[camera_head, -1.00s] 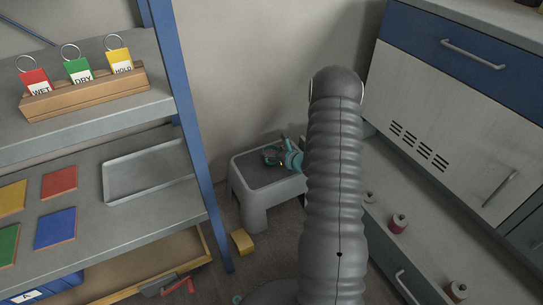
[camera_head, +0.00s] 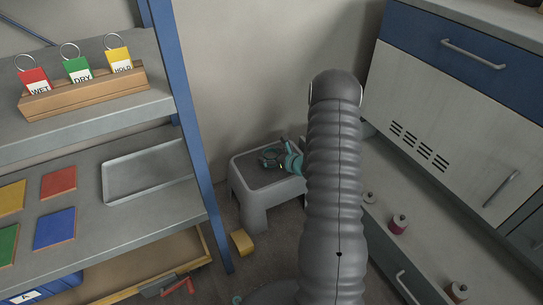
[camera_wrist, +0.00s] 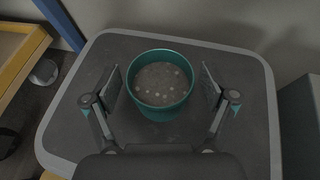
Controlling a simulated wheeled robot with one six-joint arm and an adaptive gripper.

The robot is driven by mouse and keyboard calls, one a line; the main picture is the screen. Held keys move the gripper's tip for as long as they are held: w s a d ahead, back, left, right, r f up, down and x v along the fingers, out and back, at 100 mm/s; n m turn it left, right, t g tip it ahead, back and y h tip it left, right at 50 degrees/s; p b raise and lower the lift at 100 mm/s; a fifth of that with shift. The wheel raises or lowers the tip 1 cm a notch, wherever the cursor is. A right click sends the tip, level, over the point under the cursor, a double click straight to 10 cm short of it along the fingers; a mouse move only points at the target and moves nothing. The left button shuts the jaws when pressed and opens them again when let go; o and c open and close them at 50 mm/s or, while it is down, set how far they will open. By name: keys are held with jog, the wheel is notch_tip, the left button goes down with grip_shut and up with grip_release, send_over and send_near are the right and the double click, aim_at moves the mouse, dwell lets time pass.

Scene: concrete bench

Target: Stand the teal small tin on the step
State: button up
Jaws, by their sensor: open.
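The teal small tin (camera_wrist: 160,112) stands upright on the dark top of the grey step (camera_wrist: 248,125), seen from above in the wrist view. Its top is open and shows a grey inside with several pale dots. My gripper (camera_wrist: 160,87) is open around the tin, one finger on each side, with a visible gap at both sides. In the head view my gripper (camera_head: 272,158) is low over the step (camera_head: 253,193). The tin is hard to pick out there among the teal and dark gripper parts.
A shelf unit with a blue post (camera_head: 205,170) stands left of the step. A yellow block (camera_head: 242,242) lies on the floor before it. A cabinet (camera_head: 460,110) and a lower ledge with several spools (camera_head: 398,224) are at the right. A wall is behind.

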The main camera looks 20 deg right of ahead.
jog(key=v, duration=1.1)
jog(key=shift+w+r+p, duration=0.1)
jog(key=shift+r+p, duration=0.05)
jog(key=shift+p, duration=0.2)
jog(key=shift+s+d+r, duration=0.15)
jog(key=shift+s+r, duration=0.05)
jog(key=shift+s, duration=0.35)
